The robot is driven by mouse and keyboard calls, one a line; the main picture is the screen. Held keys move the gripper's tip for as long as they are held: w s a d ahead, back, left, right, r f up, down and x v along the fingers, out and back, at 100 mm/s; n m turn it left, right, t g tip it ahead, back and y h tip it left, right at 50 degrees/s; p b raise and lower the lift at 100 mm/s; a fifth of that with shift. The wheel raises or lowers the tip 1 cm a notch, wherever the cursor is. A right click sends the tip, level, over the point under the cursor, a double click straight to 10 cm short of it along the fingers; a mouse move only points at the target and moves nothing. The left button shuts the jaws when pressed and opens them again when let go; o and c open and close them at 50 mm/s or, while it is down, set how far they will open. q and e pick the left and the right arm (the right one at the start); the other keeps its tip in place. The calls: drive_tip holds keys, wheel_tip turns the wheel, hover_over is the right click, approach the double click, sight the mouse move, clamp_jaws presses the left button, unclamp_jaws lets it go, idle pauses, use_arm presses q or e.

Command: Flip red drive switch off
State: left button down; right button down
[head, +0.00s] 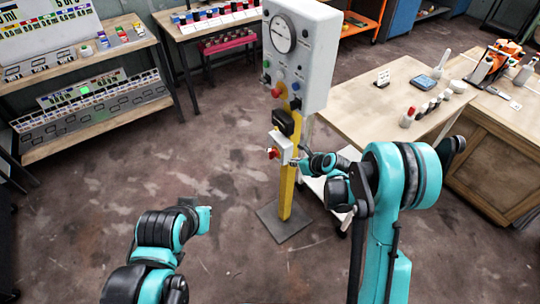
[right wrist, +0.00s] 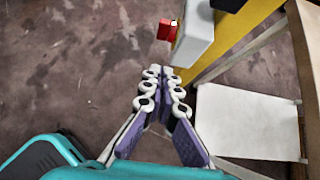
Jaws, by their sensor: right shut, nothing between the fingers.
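The red drive switch (head: 272,153) sticks out from the front of a small white box (head: 281,146) on a yellow post (head: 287,190). In the right wrist view the red switch (right wrist: 167,30) and the grey-white box (right wrist: 195,38) are at the top, just beyond my fingertips. My right gripper (head: 296,161) is at the right side of the box in the head view. In the right wrist view it (right wrist: 166,72) is shut and empty, its tips close to the box's lower edge; contact is unclear. My left gripper (head: 190,204) is held low at the left, its fingers indistinct.
A larger white panel (head: 315,50) with a dial and buttons tops the post. A wooden table (head: 370,115) with bottles stands to the right. A white surface (right wrist: 247,120) lies beside the post. Shelves (head: 100,125) stand at the left; the floor between is clear.

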drive_tip(key=b, duration=0.3)
approach(272, 155)
wheel_tip(272, 155, down, 4)
drive_tip(key=w+a, duration=0.1)
drive_tip(key=w+a+b, duration=0.1)
drive_tip(key=shift+w+f, duration=0.15)
drive_tip(key=shift+w, duration=0.2)
drive_tip(key=shift+w+a+b, duration=0.25)
drive_tip(key=shift+w+b, duration=0.05)
drive_tip(key=shift+w, duration=0.15)
